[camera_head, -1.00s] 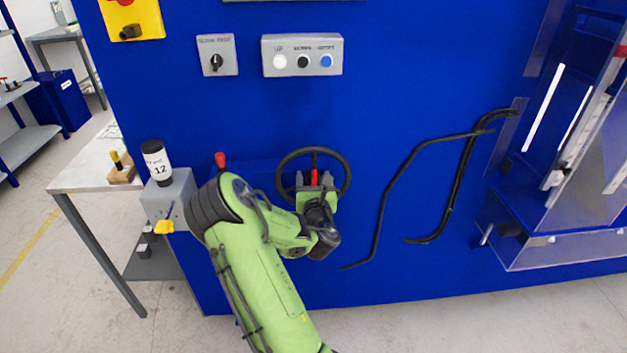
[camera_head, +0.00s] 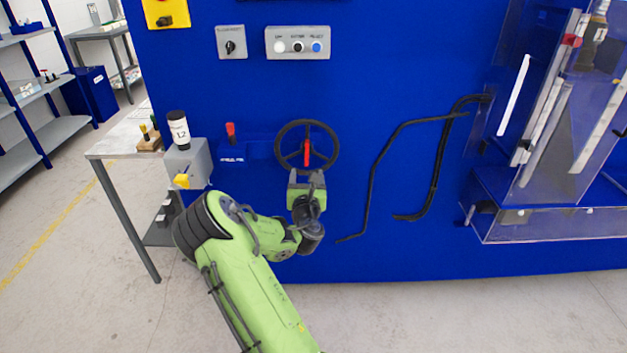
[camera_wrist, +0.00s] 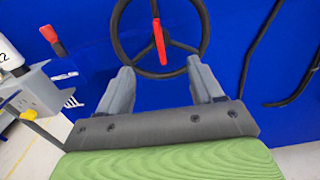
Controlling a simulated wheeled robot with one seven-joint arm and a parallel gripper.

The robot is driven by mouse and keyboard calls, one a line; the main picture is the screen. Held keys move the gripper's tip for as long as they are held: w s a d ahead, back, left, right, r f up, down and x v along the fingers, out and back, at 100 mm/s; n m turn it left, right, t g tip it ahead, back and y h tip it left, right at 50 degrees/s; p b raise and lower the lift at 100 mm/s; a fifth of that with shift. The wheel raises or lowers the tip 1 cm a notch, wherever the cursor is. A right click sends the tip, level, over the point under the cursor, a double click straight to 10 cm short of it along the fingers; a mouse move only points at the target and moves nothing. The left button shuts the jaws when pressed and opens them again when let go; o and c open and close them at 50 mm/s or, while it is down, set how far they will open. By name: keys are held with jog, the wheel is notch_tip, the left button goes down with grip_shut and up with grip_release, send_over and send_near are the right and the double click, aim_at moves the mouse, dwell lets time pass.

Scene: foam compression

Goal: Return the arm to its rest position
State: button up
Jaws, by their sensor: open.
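My green arm reaches up from the bottom of the head view toward the blue machine panel. My gripper (camera_head: 306,180) is just below the black handwheel (camera_head: 307,124) with its red handle (camera_head: 307,153). In the wrist view my gripper (camera_wrist: 161,82) has its two grey fingers wide apart with nothing between them. There the handwheel (camera_wrist: 116,30) and its red handle (camera_wrist: 158,42) lie beyond the fingertips. The gripper appears apart from the wheel.
A grey box with a yellow knob (camera_head: 182,181) and a bottle marked 12 (camera_head: 178,130) stands left of my arm. A red lever (camera_head: 231,131) is left of the wheel. Black hoses (camera_head: 372,180) and a clear-walled column (camera_head: 545,215) are on the right. Floor is clear below.

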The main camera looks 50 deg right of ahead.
jog(key=shift+w+a+f, duration=0.1)
jog(key=shift+f, duration=0.05)
dwell(0.4)
